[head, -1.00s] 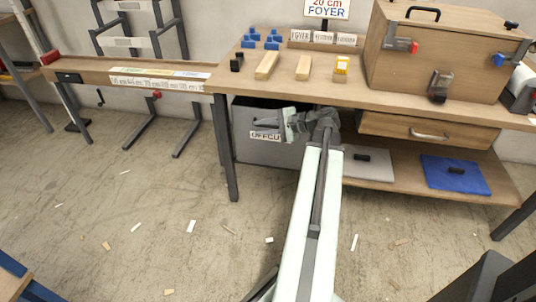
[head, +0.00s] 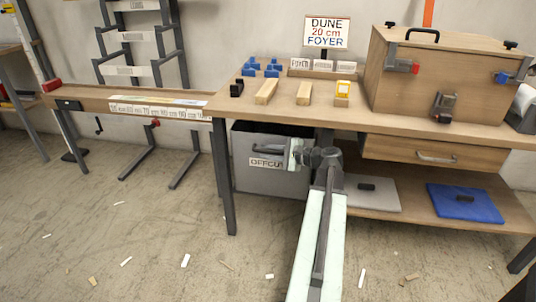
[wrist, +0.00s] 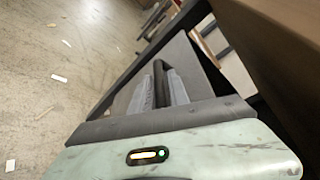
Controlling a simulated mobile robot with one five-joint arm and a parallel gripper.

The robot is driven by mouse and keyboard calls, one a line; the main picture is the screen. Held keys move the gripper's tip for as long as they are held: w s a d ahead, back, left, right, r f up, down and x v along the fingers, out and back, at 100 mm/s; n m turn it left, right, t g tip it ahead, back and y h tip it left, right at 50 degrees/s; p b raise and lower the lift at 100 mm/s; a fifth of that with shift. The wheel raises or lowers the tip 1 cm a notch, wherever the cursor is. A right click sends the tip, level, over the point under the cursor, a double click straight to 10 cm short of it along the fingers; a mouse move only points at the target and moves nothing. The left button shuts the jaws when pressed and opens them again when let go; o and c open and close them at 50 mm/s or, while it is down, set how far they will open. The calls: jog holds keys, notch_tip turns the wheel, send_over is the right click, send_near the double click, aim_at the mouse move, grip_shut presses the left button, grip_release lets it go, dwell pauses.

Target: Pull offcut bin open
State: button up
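The offcut bin (head: 280,181) is a grey box with an "OFFCUT" label, under the left part of the workbench. Its dark inside shows behind the top of its front. My gripper (head: 268,151) is at the upper front of the bin, just above the label, reaching in from the right. In the wrist view, a dark rounded bar (wrist: 160,78), which looks like the bin's handle, lies between the two pale fingers of my gripper (wrist: 163,88). The fingers are close to the bar on both sides. I cannot tell whether they press on it.
The workbench (head: 400,122) overhangs the bin. Its leg (head: 222,180) stands just left of the bin. A lower shelf (head: 410,218) with grey and blue flat items is at the right, below a drawer (head: 435,150). The floor in front is clear apart from small scraps.

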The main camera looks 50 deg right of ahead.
grip_shut()
dwell(1.4)
